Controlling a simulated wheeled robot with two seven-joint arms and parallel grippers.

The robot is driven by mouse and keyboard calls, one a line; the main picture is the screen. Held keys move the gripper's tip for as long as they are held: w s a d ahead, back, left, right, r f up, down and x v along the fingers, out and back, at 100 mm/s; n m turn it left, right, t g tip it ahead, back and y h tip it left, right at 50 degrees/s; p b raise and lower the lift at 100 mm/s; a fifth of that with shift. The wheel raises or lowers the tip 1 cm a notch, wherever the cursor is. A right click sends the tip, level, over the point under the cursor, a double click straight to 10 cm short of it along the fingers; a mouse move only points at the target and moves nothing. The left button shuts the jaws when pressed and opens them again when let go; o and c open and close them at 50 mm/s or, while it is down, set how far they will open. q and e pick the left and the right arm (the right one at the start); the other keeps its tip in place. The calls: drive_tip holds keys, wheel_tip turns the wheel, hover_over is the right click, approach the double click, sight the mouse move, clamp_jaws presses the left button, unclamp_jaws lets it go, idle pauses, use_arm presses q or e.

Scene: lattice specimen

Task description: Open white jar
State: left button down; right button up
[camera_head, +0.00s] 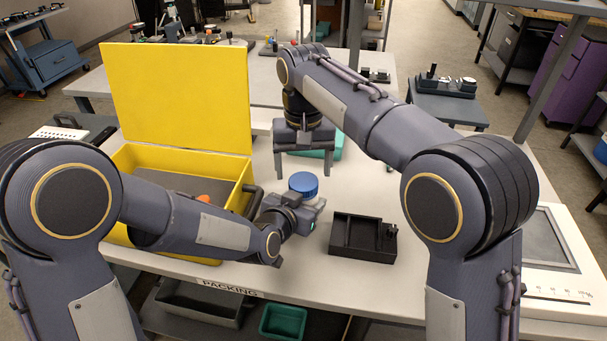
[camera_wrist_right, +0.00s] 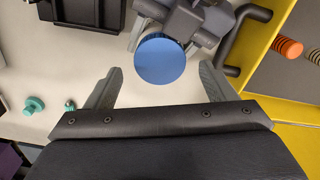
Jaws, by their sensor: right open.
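A jar with a round blue lid (camera_head: 303,183) stands on the packing table; its body is mostly hidden under the lid and behind my left gripper. The blue lid (camera_wrist_right: 160,60) shows from above in the right wrist view. My right gripper (camera_head: 302,172) points down, open and empty, just behind and above the lid. In the right wrist view its fingertips (camera_wrist_right: 162,70) spread wider than the lid, with the lid a little beyond them. My left gripper (camera_head: 308,212) is at the jar's near side, low by the table; its grip on the jar is unclear.
A yellow case (camera_head: 180,90) with its lid raised stands at the left; its handle is close to my left gripper. A black divided tray (camera_head: 362,238) lies to the right of the jar. Small teal parts (camera_wrist_right: 34,105) lie on the table. The table's front edge is near.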

drive_tip(key=shift+r, duration=0.7)
use_arm(q)
drive_tip(key=shift+c, duration=1.8)
unclamp_jaws()
